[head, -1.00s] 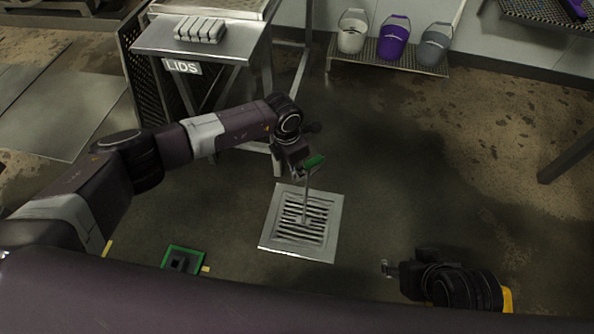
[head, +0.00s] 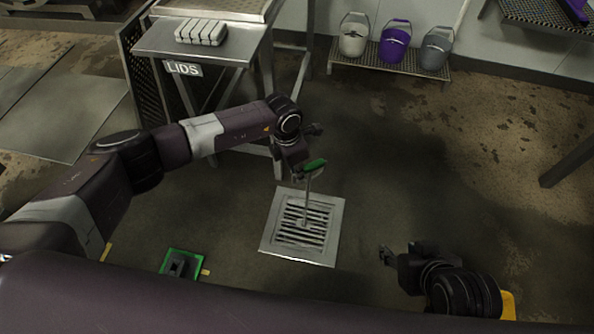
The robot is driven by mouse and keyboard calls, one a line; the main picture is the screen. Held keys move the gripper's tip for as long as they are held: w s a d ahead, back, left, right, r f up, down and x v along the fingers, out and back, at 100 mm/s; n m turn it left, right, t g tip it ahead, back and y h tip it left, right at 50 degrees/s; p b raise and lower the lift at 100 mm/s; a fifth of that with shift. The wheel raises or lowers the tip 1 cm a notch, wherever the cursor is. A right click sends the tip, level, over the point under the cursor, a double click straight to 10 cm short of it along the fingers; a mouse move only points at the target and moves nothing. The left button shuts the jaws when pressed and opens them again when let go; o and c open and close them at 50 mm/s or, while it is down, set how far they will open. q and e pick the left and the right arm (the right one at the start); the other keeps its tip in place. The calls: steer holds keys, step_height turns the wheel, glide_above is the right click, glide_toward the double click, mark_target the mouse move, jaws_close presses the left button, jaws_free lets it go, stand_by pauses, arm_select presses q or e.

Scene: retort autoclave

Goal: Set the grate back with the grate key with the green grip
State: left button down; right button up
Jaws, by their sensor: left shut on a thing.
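The grate key with the green grip (head: 315,165) is in my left gripper (head: 304,172), which is shut on it just below the arm's wrist. The key's thin shaft (head: 308,200) points down to the slotted grate (head: 303,233). The grate lies within the square metal drain frame (head: 333,217) on the floor. I cannot tell whether the key's lower end is hooked in the slots. My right gripper (head: 386,256) is to the right of the drain, low in the view and away from the key; its fingers are small and dark.
A steel table (head: 190,45) marked LIDS stands behind the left arm. Several buckets, one of them purple (head: 394,42), stand on a low rack (head: 440,74) at the back. A green-edged square (head: 182,264) lies on the floor at lower left.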

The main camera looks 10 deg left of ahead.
arm_select(q)
steer(key=shift+r+p, duration=0.45)
steer(key=shift+r, duration=0.15)
arm_select(e)
steer(key=shift+s+d+f+g+h, duration=0.1)
steer(key=shift+s+d+f+g, duration=0.25)
steer(key=shift+s, duration=0.5)
steer(key=shift+s+d+f+g+h, duration=0.15)
steer(key=shift+s+g, duration=0.3)
steer(key=shift+s, duration=0.4)
steer(key=shift+s+d+f+g+h, duration=0.1)
steer(key=shift+s+d+f+g, duration=0.25)
steer(key=shift+s, duration=0.5)
stand_by(1.5)
arm_select(q)
steer(key=shift+r, duration=0.1)
arm_select(e)
steer(key=shift+a+r, duration=0.1)
steer(key=shift+r, duration=0.05)
